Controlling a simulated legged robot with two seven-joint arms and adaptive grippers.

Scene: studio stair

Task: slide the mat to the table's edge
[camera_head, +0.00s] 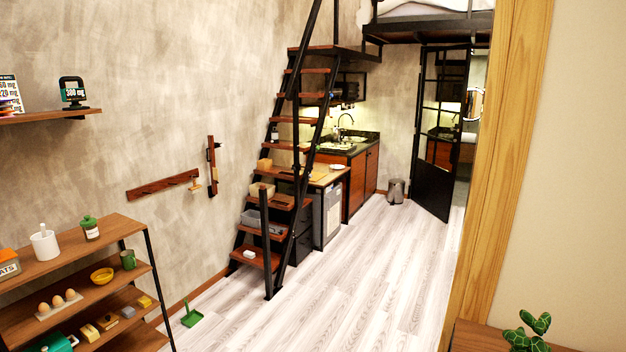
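I cannot make out a mat in the head view. No table is clearly identifiable; a small piece of a brown wooden top (487,338) shows at the bottom right, mostly cut off by the frame, with a green cactus-like plant (528,333) at it. Neither of my grippers is in view.
A wooden shelf unit (75,245) with a mug, bowl and eggs stands at left. A steep staircase (292,120) rises mid-view, beside a kitchen counter (352,150). A green dustpan-like object (191,318) lies on the floor. The pale plank floor (345,270) is largely clear.

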